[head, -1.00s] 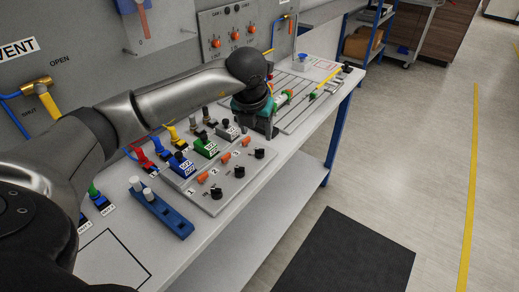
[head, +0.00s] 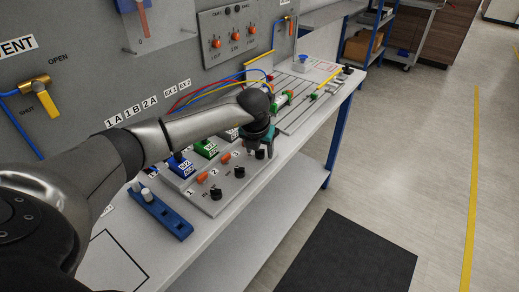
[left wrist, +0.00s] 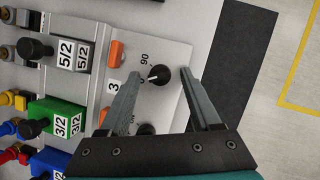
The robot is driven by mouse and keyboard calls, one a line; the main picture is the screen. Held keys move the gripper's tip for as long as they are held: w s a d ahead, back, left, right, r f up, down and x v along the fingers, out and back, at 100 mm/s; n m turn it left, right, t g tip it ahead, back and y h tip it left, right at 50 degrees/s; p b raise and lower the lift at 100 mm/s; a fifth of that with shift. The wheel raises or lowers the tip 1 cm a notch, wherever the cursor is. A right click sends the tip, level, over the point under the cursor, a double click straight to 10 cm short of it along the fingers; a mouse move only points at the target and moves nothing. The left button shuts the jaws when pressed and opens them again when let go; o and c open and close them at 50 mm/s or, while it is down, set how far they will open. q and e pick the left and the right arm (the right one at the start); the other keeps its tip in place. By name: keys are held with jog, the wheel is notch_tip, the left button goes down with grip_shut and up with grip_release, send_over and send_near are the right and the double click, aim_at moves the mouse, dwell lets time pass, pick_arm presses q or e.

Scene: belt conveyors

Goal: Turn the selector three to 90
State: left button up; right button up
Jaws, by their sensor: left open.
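Selector three (left wrist: 160,76) is a small round black knob on the grey panel (left wrist: 180,52), with a "3" at its left. Its white pointer mark faces the "0" label; the "90" label is farther up. In the head view selector three (head: 260,155) is partly hidden by my left gripper (head: 259,146). In the left wrist view my left gripper (left wrist: 161,74) is open, its fingertips on either side of the knob with gaps. I cannot tell whether they are at knob height. My right gripper is not in view.
Two more black knobs, selector two (head: 239,172) and selector one (head: 215,193), stand in line on the same panel. Orange pieces (head: 202,178) and labelled valve blocks (head: 205,149) stand behind them. A blue rack (head: 160,212) lies at the left.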

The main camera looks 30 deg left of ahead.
pick_arm(q)
grip_shut()
dwell(0.3)
jog(key=shift+m, duration=0.3)
jog(key=m, duration=0.1)
jog(key=m+h+b, duration=0.1)
jog(key=m, duration=0.1)
jog(key=m+h+b, duration=0.1)
jog(key=m, duration=0.1)
jog(key=shift+a, duration=0.25)
jog(key=m+h+b, duration=0.1)
jog(key=m, duration=0.2)
jog(key=m+h+b, duration=0.1)
jog(key=m, duration=0.2)
jog(key=shift+w+a+h+b, duration=0.1)
jog(key=shift+a+h+b, duration=0.05)
jog(key=shift+h+b, duration=0.2)
jog(key=shift+m+g, duration=0.3)
jog(key=shift+m, duration=0.1)
grip_release()
